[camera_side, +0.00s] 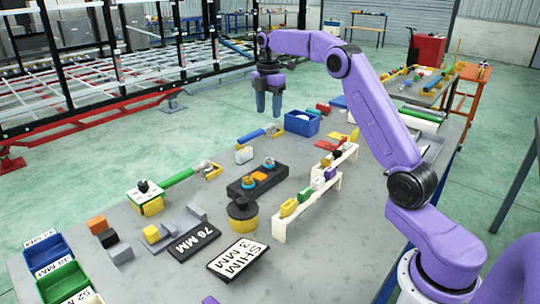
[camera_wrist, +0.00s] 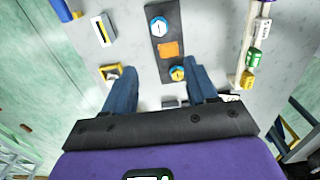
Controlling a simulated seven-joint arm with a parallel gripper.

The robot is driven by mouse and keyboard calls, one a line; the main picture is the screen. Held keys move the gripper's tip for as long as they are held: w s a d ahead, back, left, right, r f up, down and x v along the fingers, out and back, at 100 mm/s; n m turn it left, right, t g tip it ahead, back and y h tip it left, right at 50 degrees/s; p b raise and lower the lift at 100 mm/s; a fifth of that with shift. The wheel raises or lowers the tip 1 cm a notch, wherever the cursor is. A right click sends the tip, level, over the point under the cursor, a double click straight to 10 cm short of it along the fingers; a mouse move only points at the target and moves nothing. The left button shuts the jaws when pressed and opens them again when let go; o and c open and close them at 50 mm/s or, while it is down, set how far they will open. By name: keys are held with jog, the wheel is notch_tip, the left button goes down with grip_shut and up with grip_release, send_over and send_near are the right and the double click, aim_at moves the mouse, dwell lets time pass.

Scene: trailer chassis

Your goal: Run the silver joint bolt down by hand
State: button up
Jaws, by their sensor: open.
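My gripper (camera_side: 268,112) is open and empty, raised above the far side of the bench, with its two blue fingers pointing down. In the wrist view its fingers (camera_wrist: 160,75) are spread wide. A black block (camera_side: 236,187) lies on the bench with an orange square (camera_side: 260,176) between two round blue-ringed fittings. One fitting (camera_side: 247,183) is at its near end and the other (camera_side: 269,164) at its far end. In the wrist view one fitting (camera_wrist: 177,74) shows between the fingers, well below them. I cannot tell which fitting is the silver joint bolt.
A white rack (camera_side: 279,228) with several coloured pieces stands right of the block. A black-topped yellow cylinder (camera_side: 242,222) stands in front. Green-handled (camera_side: 179,178) and blue-handled (camera_side: 252,136) tools lie to the left and behind. A blue bin (camera_side: 303,124) stands at the back.

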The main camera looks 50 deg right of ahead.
send_near(270, 158)
notch_tip(270, 158, down, 8)
jog(key=shift+s+a+f, duration=0.1)
jog(key=shift+a+f, duration=0.05)
dwell(0.6)
jog(key=c, duration=1.1)
